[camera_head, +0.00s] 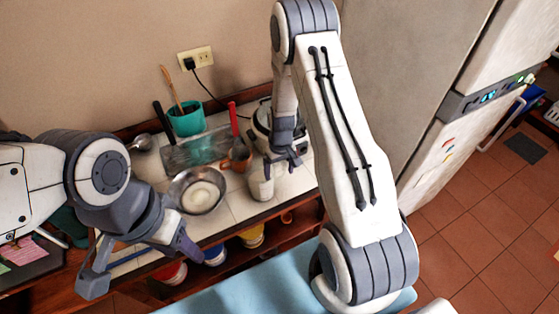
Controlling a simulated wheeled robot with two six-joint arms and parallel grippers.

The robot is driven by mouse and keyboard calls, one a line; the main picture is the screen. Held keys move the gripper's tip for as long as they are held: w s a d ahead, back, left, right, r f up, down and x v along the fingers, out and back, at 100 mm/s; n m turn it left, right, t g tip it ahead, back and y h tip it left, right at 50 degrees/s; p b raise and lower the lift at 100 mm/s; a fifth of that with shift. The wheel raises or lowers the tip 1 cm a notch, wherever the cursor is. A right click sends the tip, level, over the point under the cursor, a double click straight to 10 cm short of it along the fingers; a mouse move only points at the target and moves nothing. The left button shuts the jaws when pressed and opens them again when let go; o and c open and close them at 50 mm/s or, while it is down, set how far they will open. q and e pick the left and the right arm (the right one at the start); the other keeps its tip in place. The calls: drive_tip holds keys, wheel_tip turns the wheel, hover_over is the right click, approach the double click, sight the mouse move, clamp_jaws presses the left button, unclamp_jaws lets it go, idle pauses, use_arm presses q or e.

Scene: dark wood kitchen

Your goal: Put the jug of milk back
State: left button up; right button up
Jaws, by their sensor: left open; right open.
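A small whitish container (262,186), which looks like the milk jug, stands near the front edge of the tiled counter (240,206). My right gripper (284,163) is open just above and behind it, its fingers close to the container's top; I cannot tell whether they touch. My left gripper (140,262) is open and empty, low at the left, in front of the counter's edge. The white refrigerator (450,165) stands at the right with its front closed, partly behind my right arm.
A metal bowl (183,199) with white contents sits left of the container. An orange-brown cup (237,162), a teal pot (186,122) and a clear box stand behind. Coloured tubs (252,237) fill the shelf below. Tiled floor (490,250) is open at the right.

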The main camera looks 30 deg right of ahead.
wheel_tip(320, 180, up, 11)
drive_tip(key=b, duration=0.3)
drive_tip(key=shift+d, duration=0.1)
drive_tip(key=s+a+r+n, duration=0.3)
drive_tip(key=s+a+r, duration=0.3)
drive_tip(key=s+a, duration=0.25)
drive_tip(key=s+a+r+n, duration=0.2)
drive_tip(key=s+a+r, duration=0.3)
drive_tip(key=s+a, duration=0.4)
drive_tip(key=s+a+r+n, duration=0.1)
drive_tip(key=s+a+n, duration=0.1)
drive_tip(key=s, duration=0.5)
drive_tip(key=shift+s+a+r+y, duration=0.15)
drive_tip(key=shift+s+a+y, duration=0.15)
drive_tip(key=shift+a+y, duration=0.1)
wheel_tip(320, 180, down, 4)
drive_tip(key=b, duration=0.4)
